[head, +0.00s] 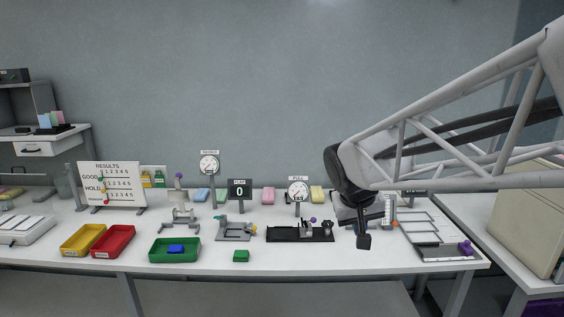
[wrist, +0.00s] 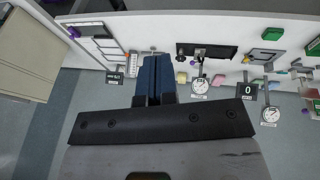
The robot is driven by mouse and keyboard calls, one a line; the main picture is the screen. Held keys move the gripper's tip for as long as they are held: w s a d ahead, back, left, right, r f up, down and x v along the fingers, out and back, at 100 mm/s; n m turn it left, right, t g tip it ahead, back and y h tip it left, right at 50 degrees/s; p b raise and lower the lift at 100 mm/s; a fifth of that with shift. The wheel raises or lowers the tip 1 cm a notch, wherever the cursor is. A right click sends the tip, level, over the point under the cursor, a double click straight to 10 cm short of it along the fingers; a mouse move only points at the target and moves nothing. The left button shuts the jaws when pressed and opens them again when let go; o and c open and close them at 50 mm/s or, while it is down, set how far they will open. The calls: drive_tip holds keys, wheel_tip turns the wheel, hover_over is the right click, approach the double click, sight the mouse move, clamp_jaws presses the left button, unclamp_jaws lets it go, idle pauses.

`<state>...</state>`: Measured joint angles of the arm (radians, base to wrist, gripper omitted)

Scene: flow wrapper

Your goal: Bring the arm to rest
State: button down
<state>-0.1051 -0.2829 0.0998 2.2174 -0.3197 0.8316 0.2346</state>
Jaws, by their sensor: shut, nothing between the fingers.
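My gripper (head: 364,241) hangs at the end of my arm over the right part of the white table in the head view. Its fingers are together with nothing between them. In the wrist view my gripper (wrist: 153,60) shows as two dark blue fingers side by side, closed, with the table beyond them. The arm reaches in from the right side of the head view, and its wrist hides part of the table behind it.
The white table (head: 310,262) holds a green tray (head: 174,257), a red tray (head: 112,241), a yellow tray (head: 82,239), a black rail fixture (head: 284,235) and gauges on stands. A beige cabinet (head: 527,228) stands at right. The table front near the middle is mostly clear.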

drive_tip(key=s+d+f+y, duration=0.1)
drive_tip(key=s+f, duration=0.1)
drive_tip(key=s, duration=0.9)
drive_tip(key=s+f+g+y, duration=0.1)
drive_tip(key=s+f, duration=0.2)
drive_tip(key=s, duration=0.9)
drive_tip(key=shift+d+m, duration=0.4)
